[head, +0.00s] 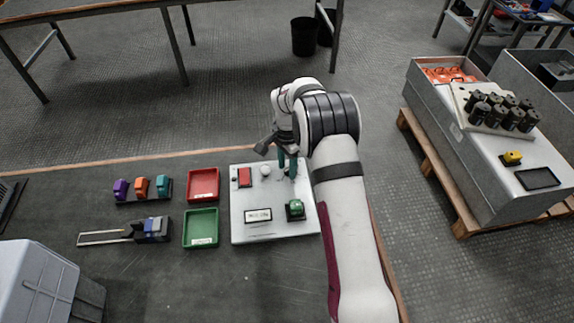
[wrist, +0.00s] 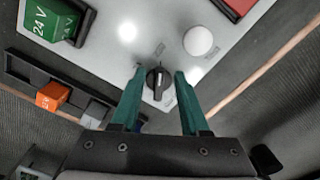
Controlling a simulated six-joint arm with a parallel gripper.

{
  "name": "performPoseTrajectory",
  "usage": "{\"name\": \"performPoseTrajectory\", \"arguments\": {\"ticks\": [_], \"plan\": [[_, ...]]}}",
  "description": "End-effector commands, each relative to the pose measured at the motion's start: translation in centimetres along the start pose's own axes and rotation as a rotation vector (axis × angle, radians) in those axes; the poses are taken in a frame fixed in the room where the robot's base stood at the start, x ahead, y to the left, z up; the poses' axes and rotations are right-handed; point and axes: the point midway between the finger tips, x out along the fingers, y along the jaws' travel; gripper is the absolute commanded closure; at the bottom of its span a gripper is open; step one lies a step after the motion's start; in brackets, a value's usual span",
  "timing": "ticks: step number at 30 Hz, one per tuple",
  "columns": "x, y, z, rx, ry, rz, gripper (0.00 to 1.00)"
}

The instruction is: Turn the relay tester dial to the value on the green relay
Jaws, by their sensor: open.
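The relay tester is a white panel (head: 240,228) on the table. Its dial (wrist: 158,84) is a small black knob with a pale pointer line, with small labels around it too small to read. The green relay (wrist: 50,20) sits in a black socket on the panel and reads "24 V"; it also shows in the head view (head: 296,208). My gripper (wrist: 159,71) is open, with its green fingers on either side of the dial, seemingly not touching it.
The panel also carries a white knob (wrist: 199,41), a red part (head: 244,177) and a display (head: 258,215). Red (head: 203,184) and green (head: 201,228) trays stand to its left. A black rack with an orange relay (wrist: 52,97) lies beside the panel.

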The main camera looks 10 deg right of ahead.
Motion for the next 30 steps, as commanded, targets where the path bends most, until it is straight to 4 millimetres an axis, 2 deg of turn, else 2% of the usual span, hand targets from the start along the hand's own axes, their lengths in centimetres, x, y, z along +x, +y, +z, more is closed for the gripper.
{"name": "performPoseTrajectory", "arguments": {"ticks": [2, 9, 23, 30], "plan": [[-0.02, 0.0, 0.0, 0.0, 0.0, 0.0, 0.59], [-0.04, 0.0, 0.0, 0.0, 0.0, 0.0, 1.0], [-0.06, 0.03, 0.0, -0.026, 0.0, 0.0, 1.0], [-0.04, 0.22, 0.01, -0.154, -0.002, 0.001, 1.0]]}}
